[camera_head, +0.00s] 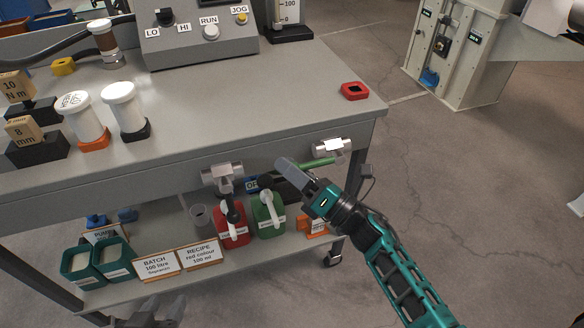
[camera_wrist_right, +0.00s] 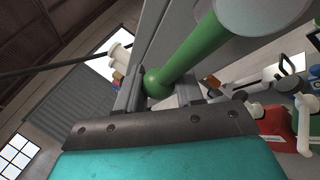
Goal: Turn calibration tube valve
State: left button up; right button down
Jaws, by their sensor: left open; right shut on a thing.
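A silver valve (camera_head: 332,146) with a green lever sits under the front edge of the bench at its right end. The green lever (camera_head: 320,162) points left from the valve. My right gripper (camera_head: 302,176) is shut on the lever near its free end. In the right wrist view the lever (camera_wrist_right: 198,48) has a round knob at its end, between the fingers (camera_wrist_right: 160,90). A second silver valve (camera_head: 222,176) is further left, with a dark handle hanging down. My left gripper (camera_head: 155,312) is open and empty at the bottom edge, partly cut off.
A lower shelf holds a red jug (camera_head: 231,232), a green jug (camera_head: 268,216), green bins (camera_head: 82,265) and cards.

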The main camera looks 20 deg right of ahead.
pick_arm(q)
jog(key=shift+d, duration=0.1)
pick_arm(e)
jog(key=shift+f+n, duration=0.1)
jog(key=shift+n, duration=0.2)
jog(key=shift+d+f+n+g, duration=0.1)
jog(key=shift+f+n+g, duration=0.5)
jog(key=shift+n, duration=0.2)
pick_arm(q)
notch_tip(320, 180, up, 9)
jog(key=s+a+y+p, duration=0.1)
jog(key=a+p, duration=0.1)
jog(key=p, duration=1.1)
jog(key=shift+a, duration=0.4)
pick_arm(e)
jog(key=d+f+n+g+h, duration=0.5)
jog(key=d+f+n+h, duration=0.3)
jog(key=n, duration=0.3)
jog(key=shift+w+d, duration=0.3)
jog(key=shift+d, duration=0.5)
pick_arm(q)
jog(key=shift+s+r, duration=0.1)
pick_arm(e)
jog(key=shift+f, duration=0.1)
